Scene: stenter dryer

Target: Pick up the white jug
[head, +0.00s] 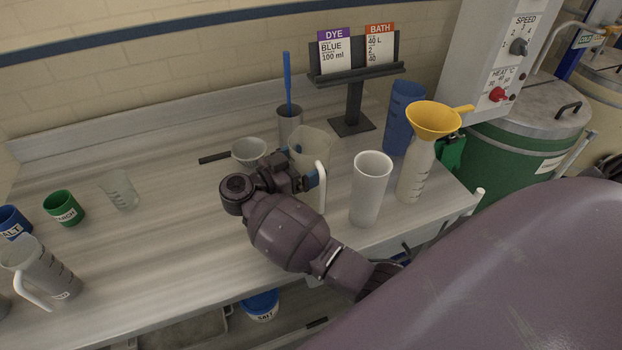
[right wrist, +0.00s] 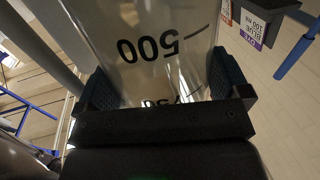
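A translucent measuring jug with a white handle (head: 322,188) stands upright near the middle of the bench in the head view. My right gripper (head: 290,181) is at its front, hiding part of its lower body. In the right wrist view the jug's clear wall (right wrist: 150,45), with a 500 mark, fills the gap between the two fingers (right wrist: 165,85). The fingers lie against both sides of it. Whether its base touches the bench is hidden. Another jug with a white handle (head: 42,275) stands at the far left. My left gripper is not in view.
A tall white beaker (head: 370,188) stands close right of the jug, then a bottle with a yellow funnel (head: 434,120) and a blue beaker (head: 402,115). A grey bowl (head: 249,152) and a cup with a blue rod (head: 288,85) are close behind. The left bench is clearer.

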